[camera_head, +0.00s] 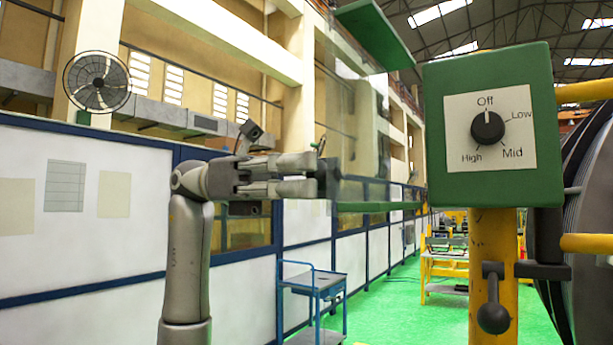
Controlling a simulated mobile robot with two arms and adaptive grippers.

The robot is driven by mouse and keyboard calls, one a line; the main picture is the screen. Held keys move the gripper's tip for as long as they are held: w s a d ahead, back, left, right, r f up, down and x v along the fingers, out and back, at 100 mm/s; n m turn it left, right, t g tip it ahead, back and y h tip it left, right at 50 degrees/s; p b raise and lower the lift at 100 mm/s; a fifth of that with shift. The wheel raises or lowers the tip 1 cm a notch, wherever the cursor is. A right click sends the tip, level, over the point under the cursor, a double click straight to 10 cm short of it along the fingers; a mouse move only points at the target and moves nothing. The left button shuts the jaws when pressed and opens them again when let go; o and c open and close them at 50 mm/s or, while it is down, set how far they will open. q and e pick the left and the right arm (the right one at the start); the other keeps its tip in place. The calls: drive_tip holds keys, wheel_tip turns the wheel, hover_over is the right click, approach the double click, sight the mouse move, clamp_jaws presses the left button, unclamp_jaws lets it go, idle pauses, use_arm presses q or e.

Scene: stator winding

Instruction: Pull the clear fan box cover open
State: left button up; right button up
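The green fan control box (487,125) stands on a yellow post at the right. Its round black knob (487,128) points to Off. The clear cover (362,120), with a green top edge (376,32) and a green bottom edge (381,207), stands swung out to the left of the box, leaving the front face uncovered. My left gripper (329,178) is at the cover's left edge, pointing right. Its fingertips are dark and overlap the edge in the picture. I cannot tell whether they touch or grip it. My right gripper is not in view.
A round fan (97,82) is mounted at the upper left wall. A blue cart (314,283) stands on the green floor below the gripper. A dark lever (492,300) sticks out from the post below the box. Large machinery fills the right edge.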

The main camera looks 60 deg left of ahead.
use_arm(q)
drive_tip(key=shift+o, duration=1.1)
drive_tip(key=shift+d, duration=0.1)
drive_tip(key=v, duration=1.2)
